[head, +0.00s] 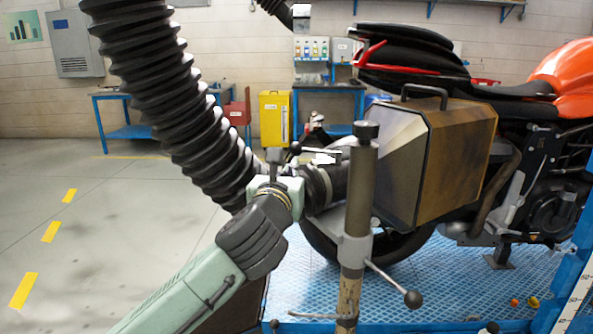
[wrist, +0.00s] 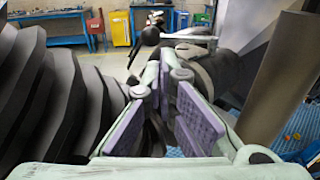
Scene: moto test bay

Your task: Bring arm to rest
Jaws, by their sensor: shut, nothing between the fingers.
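My pale green arm (head: 180,298) reaches up from the bottom of the head view, with a dark grey sleeve near its end. My gripper (head: 279,186) is at that end, beside the black ribbed hose (head: 165,90) and its dark nozzle (head: 325,185). In the wrist view my gripper (wrist: 168,85) shows purple pads on its fingers, shut and empty. A lever with a black ball (wrist: 150,36) shows just beyond the fingertips. I cannot tell whether the fingers touch the lever or nozzle.
A brown metal post (head: 360,195) with a clamp handle stands close to the right. Behind it are a grey-brown pannier (head: 455,150) and an orange motorcycle (head: 565,75) on a blue platform (head: 440,290). The grey floor (head: 110,230) at left is open.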

